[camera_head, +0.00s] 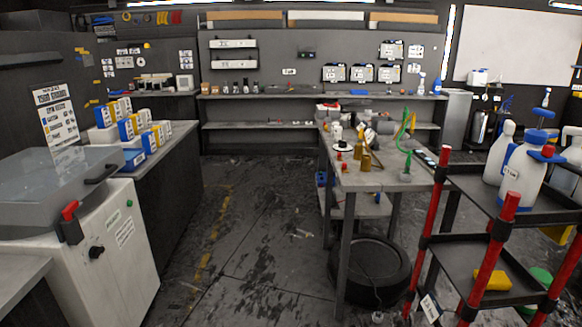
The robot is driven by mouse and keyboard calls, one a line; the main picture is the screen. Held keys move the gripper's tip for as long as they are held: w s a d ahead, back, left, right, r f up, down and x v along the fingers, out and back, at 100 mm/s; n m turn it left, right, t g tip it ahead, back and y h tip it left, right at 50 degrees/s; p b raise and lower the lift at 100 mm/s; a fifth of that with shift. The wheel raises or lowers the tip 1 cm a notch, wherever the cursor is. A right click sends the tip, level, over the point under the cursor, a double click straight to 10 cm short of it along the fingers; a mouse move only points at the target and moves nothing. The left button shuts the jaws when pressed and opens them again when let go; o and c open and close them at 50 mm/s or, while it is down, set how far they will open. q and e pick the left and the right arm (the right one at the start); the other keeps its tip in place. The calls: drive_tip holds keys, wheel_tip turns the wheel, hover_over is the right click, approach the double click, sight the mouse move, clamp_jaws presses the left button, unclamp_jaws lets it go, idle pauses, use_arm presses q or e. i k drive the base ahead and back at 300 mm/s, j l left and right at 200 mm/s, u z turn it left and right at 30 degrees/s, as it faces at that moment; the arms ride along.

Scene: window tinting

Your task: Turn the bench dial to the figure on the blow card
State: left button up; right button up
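Neither of my grippers is in view. I cannot make out for certain which thing is the bench dial or which is the blow card. A grey workbench (392,182) stands right of the middle, with small tools and fittings on top, too small to read as a dial. A black round knob (96,252) is on the front of the white cabinet (125,275) at the left. A small white card (430,308) shows low at the right, also unreadable.
A red-posted cart (490,265) with white bottles (523,172) stands close at the right. A black tyre (375,268) lies beneath the workbench. A counter (165,145) with blue and yellow boxes (127,128) is at the left. The dark floor (250,240) between is mostly clear.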

sight(343, 144)
drive_tip(key=i+z, duration=0.2)
drive_tip(key=i, duration=0.3)
drive_tip(key=i+j+z, duration=0.2)
drive_tip(key=i, duration=0.3)
drive_tip(key=i+j+z, duration=0.2)
drive_tip(key=i, duration=0.3)
drive_tip(key=i+j+z, duration=0.1)
drive_tip(key=j, duration=0.2)
drive_tip(key=i+j+z, duration=0.25)
drive_tip(key=j, duration=0.35)
drive_tip(key=i+j+z, duration=0.15)
drive_tip(key=i+j, duration=0.15)
drive_tip(key=z, duration=0.05)
